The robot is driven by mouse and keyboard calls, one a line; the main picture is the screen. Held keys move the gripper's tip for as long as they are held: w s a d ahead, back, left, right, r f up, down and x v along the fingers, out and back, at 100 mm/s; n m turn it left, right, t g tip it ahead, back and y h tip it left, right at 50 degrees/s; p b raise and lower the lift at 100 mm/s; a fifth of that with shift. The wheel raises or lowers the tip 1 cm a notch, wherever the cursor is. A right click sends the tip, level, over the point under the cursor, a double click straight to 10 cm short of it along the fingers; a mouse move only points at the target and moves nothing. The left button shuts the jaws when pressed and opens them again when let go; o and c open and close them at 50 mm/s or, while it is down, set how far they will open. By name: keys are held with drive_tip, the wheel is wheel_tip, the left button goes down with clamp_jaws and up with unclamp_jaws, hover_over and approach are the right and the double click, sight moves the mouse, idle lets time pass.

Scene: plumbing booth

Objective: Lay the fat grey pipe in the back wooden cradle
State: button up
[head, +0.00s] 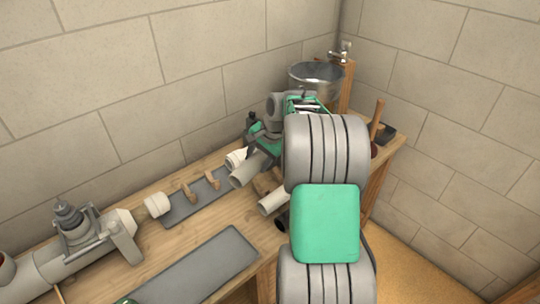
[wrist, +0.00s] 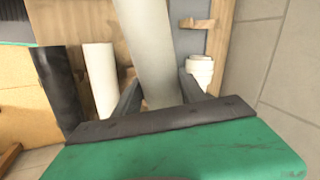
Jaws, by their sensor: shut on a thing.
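My gripper (wrist: 160,88) is shut on the fat grey pipe (wrist: 148,40), which runs between its two fingers and away from the palm in the wrist view. In the head view the pipe (head: 248,170) sticks out below my gripper (head: 264,148), near the right part of the bench; my arm hides part of the gripper. Wooden cradle pieces (head: 187,190) stand on a dark grey strip to the left of the pipe. A wooden piece (wrist: 197,23) also shows right of the pipe in the wrist view. I cannot tell whether the pipe touches any wood.
A white pipe (wrist: 100,75) and a black pipe (wrist: 60,90) lie left of the grey pipe. A white fitting (wrist: 200,70) is close to the right finger. A metal bucket (head: 316,78) stands behind. A grey mat (head: 200,268) lies bare in front. A clamped pipe assembly (head: 85,240) fills the left.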

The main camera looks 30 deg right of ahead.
drive_tip(key=d+m, duration=0.1)
drive_tip(key=d, duration=0.1)
drive_tip(key=d+m, duration=0.1)
drive_tip(key=w+d+f+h, duration=0.1)
drive_tip(key=d, duration=0.1)
drive_tip(key=shift+d+m+t, duration=0.3)
drive_tip(key=shift+m, duration=0.1)
drive_tip(key=shift+f+b, duration=3.75)
drive_tip(key=shift+f, duration=1.4)
drive_tip(key=shift+s, duration=0.1)
drive_tip(key=o, duration=1.5)
drive_tip(key=shift+o, duration=0.2)
drive_tip(key=v, duration=0.7)
drive_tip(key=shift+r, duration=0.45)
drive_tip(key=shift+s+a, duration=0.1)
